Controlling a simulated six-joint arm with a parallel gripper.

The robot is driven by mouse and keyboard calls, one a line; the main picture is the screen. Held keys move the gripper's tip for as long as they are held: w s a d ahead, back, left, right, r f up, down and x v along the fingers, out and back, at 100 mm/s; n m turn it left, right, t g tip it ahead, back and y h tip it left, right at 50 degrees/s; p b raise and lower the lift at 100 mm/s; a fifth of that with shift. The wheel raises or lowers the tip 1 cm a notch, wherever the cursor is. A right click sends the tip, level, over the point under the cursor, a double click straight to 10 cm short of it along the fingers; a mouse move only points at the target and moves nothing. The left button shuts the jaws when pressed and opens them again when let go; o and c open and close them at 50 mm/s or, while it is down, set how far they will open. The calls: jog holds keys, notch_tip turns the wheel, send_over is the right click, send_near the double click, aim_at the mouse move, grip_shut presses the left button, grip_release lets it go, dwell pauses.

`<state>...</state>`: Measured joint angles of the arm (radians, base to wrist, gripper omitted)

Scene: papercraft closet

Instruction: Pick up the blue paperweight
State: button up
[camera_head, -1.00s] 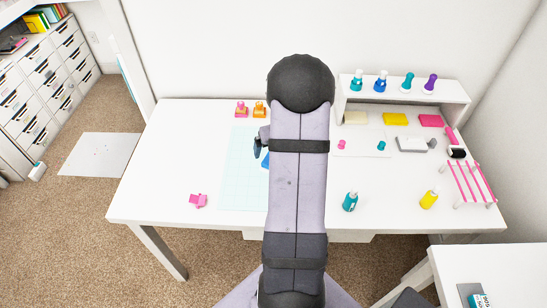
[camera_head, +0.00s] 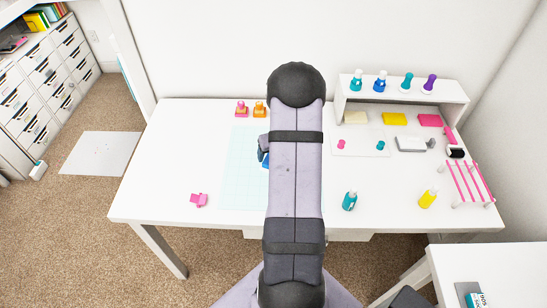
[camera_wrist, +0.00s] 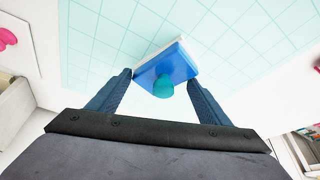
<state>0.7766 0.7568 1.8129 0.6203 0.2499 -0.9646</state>
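The blue paperweight (camera_wrist: 172,66) is a blue block with a teal rounded knob on it. In the wrist view it stands on the pale teal gridded mat (camera_wrist: 90,30), between and just beyond my fingertips. My gripper (camera_wrist: 158,80) is open, with one finger on each side of the paperweight and gaps visible. In the head view my arm hides most of the gripper (camera_head: 263,150), and only a small blue bit of the paperweight (camera_head: 266,160) shows beside it. The mat (camera_head: 240,185) lies on the white table.
Pink (camera_head: 241,109) and orange (camera_head: 259,109) objects stand at the mat's back edge. A pink item (camera_head: 199,200) lies left of the mat. A teal bottle (camera_head: 350,200) and a yellow bottle (camera_head: 428,198) stand on the right. A white shelf (camera_head: 405,98) is at the back right.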

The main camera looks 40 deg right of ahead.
jog(key=c, duration=1.4)
jog(key=shift+r, duration=0.1)
notch_tip(320, 180, up, 10)
jog(key=shift+f, duration=0.1)
jog(key=shift+m, duration=0.3)
jog(key=shift+w+d, duration=0.1)
jog(key=shift+d+m+h, duration=0.3)
jog(key=shift+m+h, duration=0.1)
jog(key=shift+m, duration=0.5)
jog(key=s+a+f+m, duration=0.2)
jog(key=s+a+f, duration=0.2)
jog(key=s+a, duration=0.15)
jog(key=w+a+r+n+y, duration=0.1)
jog(key=w+a+r+n, duration=0.1)
jog(key=a, duration=0.7)
jog(key=w+a+r+n, duration=0.1)
jog(key=a+n, duration=0.3)
jog(key=a, duration=0.6)
jog(key=w+a+r+n+y, duration=0.1)
jog(key=w+a+r+n, duration=0.1)
jog(key=a, duration=0.7)
jog(key=shift+w+a+r+n+y, duration=0.15)
jog(key=shift+w+a+n, duration=0.05)
jog(key=shift+w, duration=0.25)
jog(key=shift+w+a+r+n+y, duration=0.15)
jog(key=shift+w+n, duration=0.05)
jog(key=shift+w, duration=0.2)
